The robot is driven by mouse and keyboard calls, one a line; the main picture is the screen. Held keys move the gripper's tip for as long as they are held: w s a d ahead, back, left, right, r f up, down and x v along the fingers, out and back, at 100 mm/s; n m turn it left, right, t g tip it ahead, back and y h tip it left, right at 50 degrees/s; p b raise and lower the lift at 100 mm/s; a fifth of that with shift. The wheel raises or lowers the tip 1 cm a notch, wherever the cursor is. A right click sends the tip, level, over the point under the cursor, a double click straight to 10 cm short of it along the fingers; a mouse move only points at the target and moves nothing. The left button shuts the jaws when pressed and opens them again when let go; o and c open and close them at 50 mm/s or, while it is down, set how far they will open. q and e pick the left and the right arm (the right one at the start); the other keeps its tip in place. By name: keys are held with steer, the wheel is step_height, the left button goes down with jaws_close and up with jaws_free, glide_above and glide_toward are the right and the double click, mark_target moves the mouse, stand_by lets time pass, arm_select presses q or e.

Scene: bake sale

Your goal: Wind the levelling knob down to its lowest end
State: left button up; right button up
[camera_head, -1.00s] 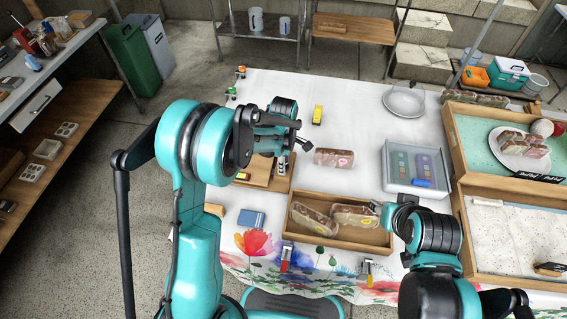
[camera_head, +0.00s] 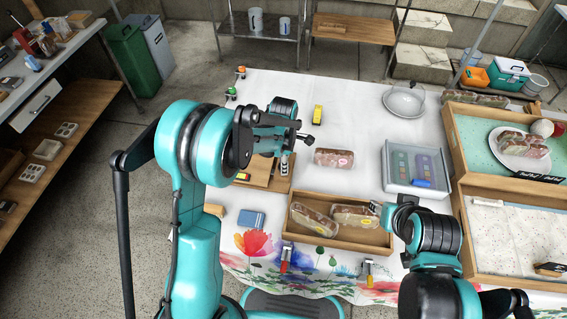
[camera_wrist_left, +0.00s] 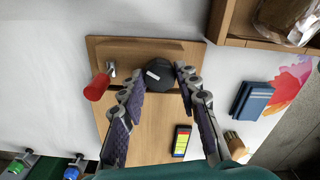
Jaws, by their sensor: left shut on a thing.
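The black levelling knob (camera_wrist_left: 164,74) with a small pale mark on top shows in the left wrist view, on a wooden board (camera_wrist_left: 150,135). My left gripper (camera_wrist_left: 162,78) is shut on the knob, one finger on each side. In the head view the same board (camera_head: 281,184) shows only in part beneath my left gripper (camera_head: 287,160), and my arm hides the knob. My right gripper (camera_head: 376,208) is beside the wooden tray; its jaws are too small to read.
A red-handled lever (camera_wrist_left: 97,86) and a small coloured display (camera_wrist_left: 181,142) are on the board near my fingers. A blue book (camera_head: 251,219) lies by the board. A wooden tray (camera_head: 340,243) holds wrapped loaves.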

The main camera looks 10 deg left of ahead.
arm_select(q)
steer(key=o, duration=1.2)
steer(key=shift+c, duration=0.2)
step_height(320, 180, up, 12)
